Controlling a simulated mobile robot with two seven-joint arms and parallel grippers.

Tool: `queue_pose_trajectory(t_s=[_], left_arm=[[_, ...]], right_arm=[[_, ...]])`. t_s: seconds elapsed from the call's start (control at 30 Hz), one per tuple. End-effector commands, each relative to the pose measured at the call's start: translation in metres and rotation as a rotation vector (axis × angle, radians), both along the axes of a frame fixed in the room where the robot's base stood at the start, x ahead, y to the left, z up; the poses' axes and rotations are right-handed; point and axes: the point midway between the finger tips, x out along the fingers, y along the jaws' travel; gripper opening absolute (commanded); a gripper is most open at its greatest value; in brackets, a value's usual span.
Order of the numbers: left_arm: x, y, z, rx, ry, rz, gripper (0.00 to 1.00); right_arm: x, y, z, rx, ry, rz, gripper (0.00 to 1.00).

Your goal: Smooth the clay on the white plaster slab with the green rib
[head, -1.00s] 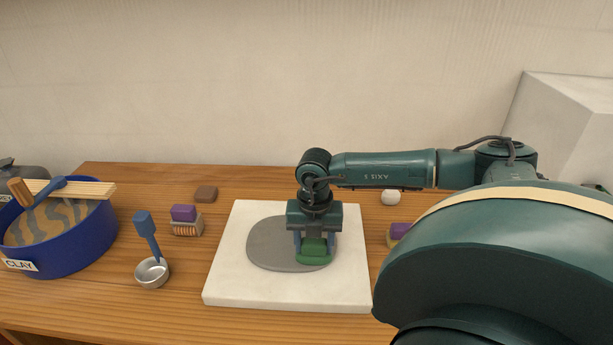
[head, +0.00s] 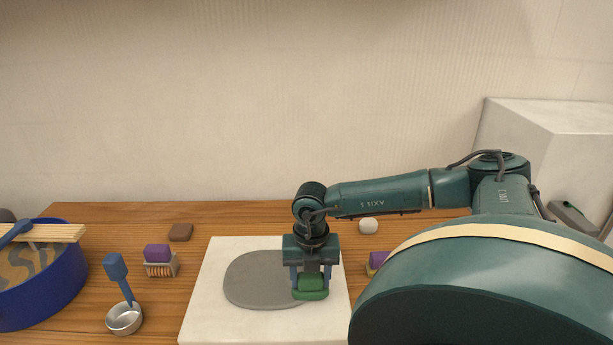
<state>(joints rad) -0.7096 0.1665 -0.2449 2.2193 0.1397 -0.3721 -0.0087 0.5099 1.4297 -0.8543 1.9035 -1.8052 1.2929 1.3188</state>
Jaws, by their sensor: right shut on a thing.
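The white plaster slab (head: 212,318) lies on the wooden table. A flat grey oval of clay (head: 252,281) lies on it. My right gripper (head: 311,281) points down over the right part of the clay and is shut on the green rib (head: 310,288). The rib is at the clay's right edge and hides part of it; I cannot tell whether it touches the clay. My left gripper is not in view.
A blue tub (head: 62,291) with sticks across it stands at the left. A metal cup (head: 124,318) with a blue-handled tool, a purple-topped brush (head: 159,260) and a brown block (head: 180,232) lie left of the slab. A white ball (head: 368,226) lies behind it, right.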

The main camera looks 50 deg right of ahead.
Motion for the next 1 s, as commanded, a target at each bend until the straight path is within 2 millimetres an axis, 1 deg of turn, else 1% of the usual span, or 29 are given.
queue_pose_trajectory(t_s=[0.47, 0.67, 1.0], left_arm=[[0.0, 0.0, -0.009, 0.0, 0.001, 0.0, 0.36], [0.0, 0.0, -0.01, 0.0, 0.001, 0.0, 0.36], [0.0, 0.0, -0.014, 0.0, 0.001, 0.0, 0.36]], right_arm=[[0.016, -0.02, -0.004, -0.005, 0.0, -0.003, 0.33], [0.02, -0.024, -0.004, -0.006, -0.001, -0.003, 0.33], [0.032, -0.039, -0.003, -0.006, 0.0, -0.005, 0.33]])
